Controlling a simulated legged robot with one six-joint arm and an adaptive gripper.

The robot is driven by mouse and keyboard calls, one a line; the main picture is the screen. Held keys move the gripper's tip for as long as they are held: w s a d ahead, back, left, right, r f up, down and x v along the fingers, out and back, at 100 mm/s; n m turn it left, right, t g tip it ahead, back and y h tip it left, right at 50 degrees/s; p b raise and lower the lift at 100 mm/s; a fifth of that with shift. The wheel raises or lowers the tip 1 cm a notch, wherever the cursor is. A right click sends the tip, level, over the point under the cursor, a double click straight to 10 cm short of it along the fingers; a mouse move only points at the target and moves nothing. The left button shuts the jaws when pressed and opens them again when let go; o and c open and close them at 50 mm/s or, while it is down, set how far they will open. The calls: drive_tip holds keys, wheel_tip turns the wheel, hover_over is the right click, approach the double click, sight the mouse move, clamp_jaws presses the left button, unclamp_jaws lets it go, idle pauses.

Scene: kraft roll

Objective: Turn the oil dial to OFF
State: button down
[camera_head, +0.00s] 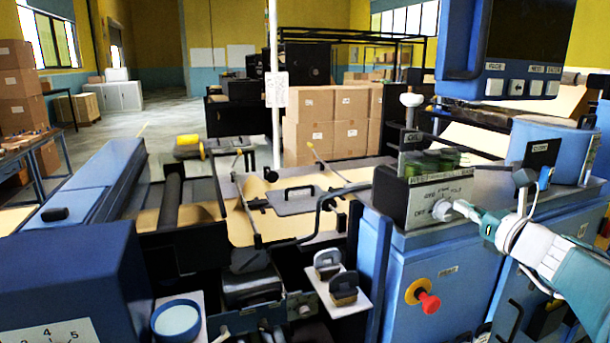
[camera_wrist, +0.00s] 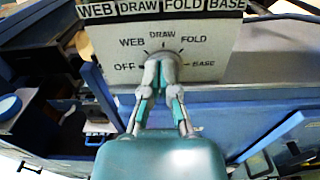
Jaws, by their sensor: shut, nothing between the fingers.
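The oil dial (camera_head: 441,210) is a small pale knob on the light grey face of a control box (camera_head: 423,198). In the wrist view, the dial plate (camera_wrist: 110,55) carries marks OFF, WEB, DRAW, FOLD and BASE in an arc, with OFF at lower left and BASE at lower right. My gripper (camera_head: 461,207) reaches in from the right and is shut, with its fingertips at the dial. In the wrist view, my gripper's fingertips (camera_wrist: 163,68) cover most of the knob, so I cannot read its pointer or tell whether they touch it.
A red and yellow push button (camera_head: 427,302) sits on the blue cabinet below the dial. Green glass oil cups (camera_head: 430,162) stand on top of the box. A blue monitor housing (camera_head: 510,50) hangs above at right. Black levers and rollers lie to the left.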

drive_tip(key=v, duration=0.3)
drive_tip(key=shift+s+d, duration=0.15)
drive_tip(key=shift+s, duration=0.15)
drive_tip(key=s+a+f+n+g, duration=0.4)
drive_tip(key=s+a+f+n, duration=0.1)
drive_tip(key=a+n, duration=0.3)
drive_tip(key=s+a+f+n+g, duration=0.4)
drive_tip(key=s+a+n, duration=0.1)
drive_tip(key=a+n, duration=0.25)
drive_tip(key=s+f+n+g+h, duration=0.3)
drive_tip(key=s+f+n+h, duration=0.3)
drive_tip(key=s+n, duration=0.6)
wheel_tip(320, 180, down, 2)
drive_tip(key=n, duration=0.4)
drive_tip(key=shift+s+f, duration=0.25)
drive_tip(key=shift+s, duration=0.05)
drive_tip(key=shift+d+n, duration=0.1)
drive_tip(key=shift+n, duration=0.15)
